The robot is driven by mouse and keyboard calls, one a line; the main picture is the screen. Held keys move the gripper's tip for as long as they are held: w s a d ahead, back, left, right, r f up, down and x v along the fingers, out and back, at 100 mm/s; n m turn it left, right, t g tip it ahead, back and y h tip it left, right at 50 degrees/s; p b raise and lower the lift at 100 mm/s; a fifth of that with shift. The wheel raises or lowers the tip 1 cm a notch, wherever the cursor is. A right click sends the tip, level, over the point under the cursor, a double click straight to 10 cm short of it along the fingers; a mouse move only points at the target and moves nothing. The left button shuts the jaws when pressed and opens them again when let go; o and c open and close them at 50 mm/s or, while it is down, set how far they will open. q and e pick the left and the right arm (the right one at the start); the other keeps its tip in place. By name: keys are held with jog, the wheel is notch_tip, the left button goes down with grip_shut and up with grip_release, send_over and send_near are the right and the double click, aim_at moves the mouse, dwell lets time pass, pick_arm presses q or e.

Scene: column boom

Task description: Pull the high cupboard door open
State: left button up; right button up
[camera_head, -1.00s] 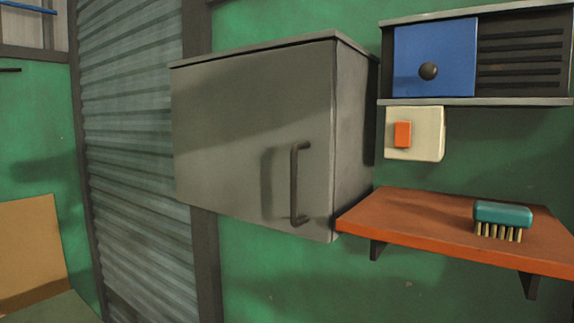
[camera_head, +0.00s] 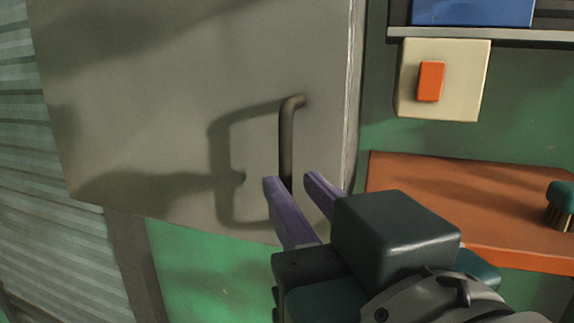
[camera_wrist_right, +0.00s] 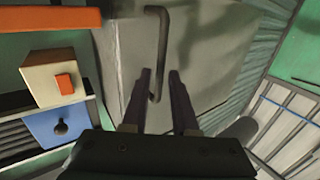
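The high cupboard door (camera_head: 190,90) is a flat grey panel and looks shut. Its dark vertical bar handle (camera_head: 287,135) is near the door's right edge. The handle also shows in the right wrist view (camera_wrist_right: 160,40). My right gripper (camera_head: 291,182) is open, its two purple fingers on either side of the handle's lower part. In the right wrist view the bar passes between the fingertips (camera_wrist_right: 160,72), with a gap visible. The lower end of the handle is hidden behind the fingers in the head view. My left gripper is not in view.
An orange-brown shelf (camera_head: 420,200) with a teal brush (camera_head: 562,200) is right of the cupboard. Above it are a cream switch box (camera_head: 468,80) with an orange button and a blue panel (camera_head: 475,10). A ribbed shutter (camera_head: 35,180) stands left. Green wall shows below the cupboard.

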aim_at(288, 180)
jog(key=shift+x, duration=2.05)
jog(key=shift+c, duration=0.2)
grip_shut()
